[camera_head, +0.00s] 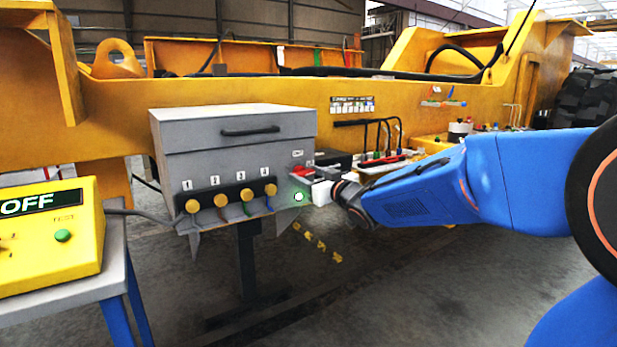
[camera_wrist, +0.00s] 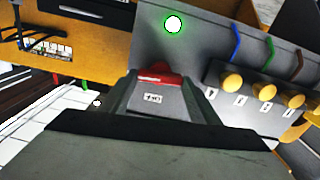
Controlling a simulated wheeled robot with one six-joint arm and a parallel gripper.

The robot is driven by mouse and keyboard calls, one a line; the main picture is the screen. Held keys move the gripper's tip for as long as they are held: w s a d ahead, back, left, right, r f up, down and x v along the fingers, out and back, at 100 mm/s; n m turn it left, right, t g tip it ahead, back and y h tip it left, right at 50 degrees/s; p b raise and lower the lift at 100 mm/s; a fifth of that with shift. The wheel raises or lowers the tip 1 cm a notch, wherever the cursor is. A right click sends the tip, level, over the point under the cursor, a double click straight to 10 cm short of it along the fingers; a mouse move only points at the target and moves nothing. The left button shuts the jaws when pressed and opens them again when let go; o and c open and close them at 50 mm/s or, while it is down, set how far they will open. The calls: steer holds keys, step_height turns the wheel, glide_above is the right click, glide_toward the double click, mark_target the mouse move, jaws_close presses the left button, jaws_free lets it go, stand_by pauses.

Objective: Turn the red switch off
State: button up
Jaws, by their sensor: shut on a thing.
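The red switch (camera_head: 299,169) is on the right end of the front of a grey box (camera_head: 240,150). In the wrist view the red switch (camera_wrist: 160,77) lies between my two fingertips, above a small white label that I cannot read. My gripper (camera_head: 312,174) reaches in from the right and is shut on the switch; it also shows in the wrist view (camera_wrist: 156,88). The fingers hide part of the switch, and I cannot tell its on or off position. A round green lamp (camera_head: 298,197) glows below it and shows in the wrist view (camera_wrist: 173,24).
Several yellow knobs (camera_head: 232,197) line the box front, left of the switch. A yellow panel marked OFF (camera_head: 50,235) with a green button stands at the left. Behind is a large yellow frame (camera_head: 220,95). A white tray (camera_head: 372,170) with cables lies behind my arm.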

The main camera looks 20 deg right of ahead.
steer(key=n, duration=0.8)
steer(key=shift+a+n, duration=0.1)
steer(key=shift+n, duration=0.3)
steer(key=n, duration=0.4)
steer(key=shift+f, duration=0.15)
steer(key=shift+s+n, duration=0.1)
steer(key=shift+n, duration=1.8)
steer(key=shift+f, duration=0.1)
steer(key=o, duration=1)
steer(key=shift+o, duration=0.2)
steer(key=v, duration=1.7)
steer(key=shift+s, duration=0.15)
